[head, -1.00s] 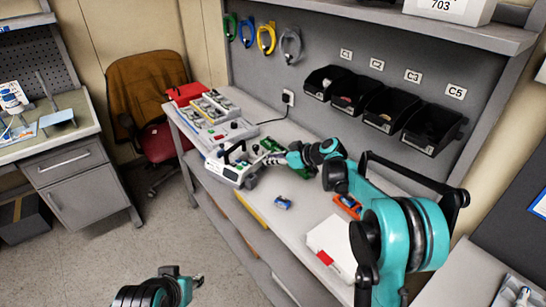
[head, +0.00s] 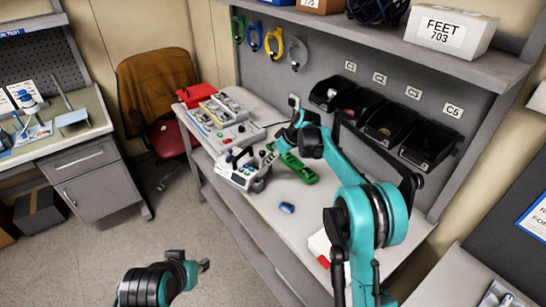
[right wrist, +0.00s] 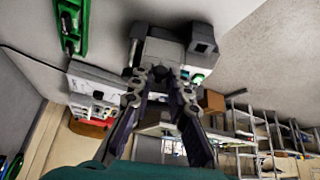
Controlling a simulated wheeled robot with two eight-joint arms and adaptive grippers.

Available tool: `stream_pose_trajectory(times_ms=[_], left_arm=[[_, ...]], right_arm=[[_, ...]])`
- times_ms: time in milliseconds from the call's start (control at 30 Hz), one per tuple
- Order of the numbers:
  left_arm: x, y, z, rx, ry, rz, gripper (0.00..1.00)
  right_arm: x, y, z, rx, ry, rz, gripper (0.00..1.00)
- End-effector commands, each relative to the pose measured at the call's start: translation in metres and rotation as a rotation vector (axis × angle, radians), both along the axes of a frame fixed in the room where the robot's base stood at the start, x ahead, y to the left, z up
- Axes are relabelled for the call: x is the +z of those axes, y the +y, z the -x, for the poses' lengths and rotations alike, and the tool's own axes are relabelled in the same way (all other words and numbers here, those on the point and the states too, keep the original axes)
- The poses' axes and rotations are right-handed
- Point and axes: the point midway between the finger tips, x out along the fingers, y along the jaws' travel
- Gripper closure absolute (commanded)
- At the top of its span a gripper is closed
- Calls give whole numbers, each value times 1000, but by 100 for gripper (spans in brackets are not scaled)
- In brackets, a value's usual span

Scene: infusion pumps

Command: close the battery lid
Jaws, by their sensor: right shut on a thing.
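The infusion pump (head: 238,174), a white and grey device with a handle, stands on the bench near its front edge. In the right wrist view its grey body (right wrist: 165,50) lies just beyond the fingers, with a dark square opening (right wrist: 204,38) at one corner. My right gripper (head: 266,160) is at the pump's right side; its fingers (right wrist: 160,76) are shut on a grey part of the pump. I cannot tell whether that part is the battery lid. My left gripper (head: 205,265) hangs over the floor, away from the bench; its finger gap is unclear.
A green part (head: 298,168) and a small blue object (head: 287,208) lie on the bench (head: 265,202). A large grey device (head: 225,125) and a red box (head: 197,95) stand behind the pump. Black bins (head: 365,110) hang on the back panel. My right arm covers the bench's right part.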

Motion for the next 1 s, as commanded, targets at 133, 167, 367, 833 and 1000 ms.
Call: stream_pose_trajectory(times_ms=[133, 167, 367, 833, 1000], left_arm=[[0, 0, 0, 0, 0, 0, 62], [0, 0, 0, 0, 0, 0, 62], [0, 0, 0, 0, 0, 0, 62], [0, 0, 0, 0, 0, 0, 62], [0, 0, 0, 0, 0, 0, 62]], right_arm=[[0, 1, 0, 1, 1, 0, 100], [0, 1, 0, 1, 1, 0, 100], [0, 1, 0, 1, 1, 0, 68], [11, -5, 4, 0, 0, 0, 62], [40, -19, 16, -1, 0, 0, 62]])
